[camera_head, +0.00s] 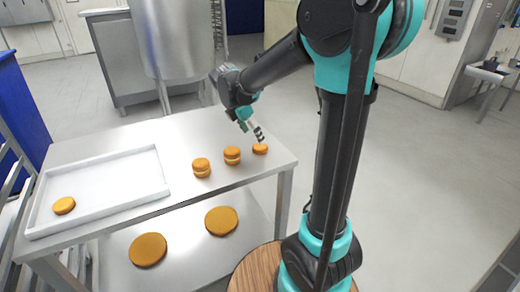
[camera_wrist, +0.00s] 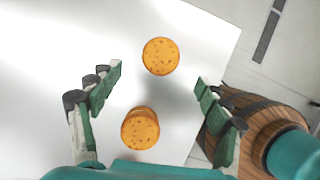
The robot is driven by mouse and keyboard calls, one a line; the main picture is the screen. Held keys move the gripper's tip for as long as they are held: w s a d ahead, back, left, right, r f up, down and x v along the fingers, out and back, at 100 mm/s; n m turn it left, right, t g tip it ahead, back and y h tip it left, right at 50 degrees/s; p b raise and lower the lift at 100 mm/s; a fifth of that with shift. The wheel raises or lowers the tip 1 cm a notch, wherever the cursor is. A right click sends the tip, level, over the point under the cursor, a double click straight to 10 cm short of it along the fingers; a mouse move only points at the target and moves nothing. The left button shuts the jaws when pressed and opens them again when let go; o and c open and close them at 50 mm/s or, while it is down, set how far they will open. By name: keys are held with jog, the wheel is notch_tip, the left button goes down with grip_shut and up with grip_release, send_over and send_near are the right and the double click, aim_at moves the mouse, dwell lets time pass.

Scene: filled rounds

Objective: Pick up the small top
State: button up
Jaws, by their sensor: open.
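A low, single orange-brown round (camera_head: 260,149) lies at the right end of the steel table's top. It also shows as a speckled disc in the wrist view (camera_wrist: 161,56). Another small round (camera_head: 64,205) lies alone in the white tray. I cannot tell for sure which of these is the small top. My gripper (camera_head: 259,137) is open and empty above the low round. In the wrist view the fingertips (camera_wrist: 158,78) stand apart on either side, with the low round slightly beyond them.
Two stacked filled rounds stand left of the low round, one nearer (camera_head: 232,156) and one farther (camera_head: 202,168). The white tray (camera_head: 105,167) takes up the table's left. Two larger rounds (camera_head: 148,250) (camera_head: 221,220) lie on the lower shelf.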

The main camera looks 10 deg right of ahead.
aim_at(259, 147)
jog(key=shift+x, duration=3.25)
jog(key=shift+s, duration=0.1)
jog(key=shift+c, duration=0.5)
jog(key=c, duration=0.8)
